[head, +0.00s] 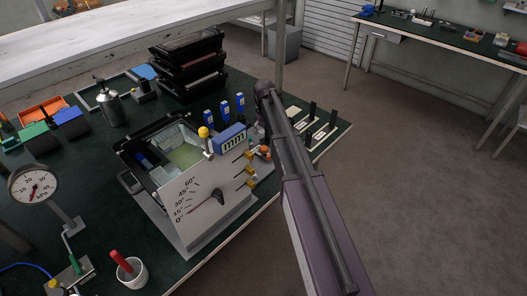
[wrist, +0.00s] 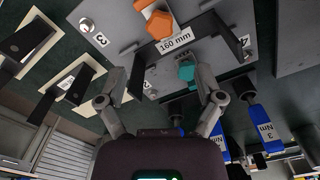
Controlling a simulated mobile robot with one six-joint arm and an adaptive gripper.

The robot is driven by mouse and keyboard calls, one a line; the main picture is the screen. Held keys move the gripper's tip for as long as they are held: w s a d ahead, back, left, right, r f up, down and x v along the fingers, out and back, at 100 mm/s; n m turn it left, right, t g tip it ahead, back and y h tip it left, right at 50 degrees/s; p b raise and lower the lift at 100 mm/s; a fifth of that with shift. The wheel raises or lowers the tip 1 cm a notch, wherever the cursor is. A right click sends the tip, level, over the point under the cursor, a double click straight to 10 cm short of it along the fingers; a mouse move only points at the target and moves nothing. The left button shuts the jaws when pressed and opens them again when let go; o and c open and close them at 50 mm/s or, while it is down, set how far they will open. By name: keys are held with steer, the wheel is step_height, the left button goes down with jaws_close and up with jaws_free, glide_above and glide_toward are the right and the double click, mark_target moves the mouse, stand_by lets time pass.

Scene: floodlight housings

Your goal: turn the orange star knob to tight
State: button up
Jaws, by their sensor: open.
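The orange star knob (wrist: 158,24) shows near the top of the wrist view, on a grey plate beside a "160 mm" label (wrist: 174,43). In the head view, a small orange knob (head: 265,152) shows at the right side of the floodlight housing, close to my arm. In the head view my gripper cannot be made out. Any tight mark is not readable.
A teal knob (wrist: 186,69) sits near the right finger. The housing's angle-scale plate (head: 205,205), stacked black housings (head: 188,62) and a pressure gauge (head: 33,185) stand on the green bench. Open floor lies right.

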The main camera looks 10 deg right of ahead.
mark_target(264, 148)
steer(key=shift+f+b, duration=4.75)
steer(key=shift+f, duration=0.25)
steer(key=c, duration=1.1)
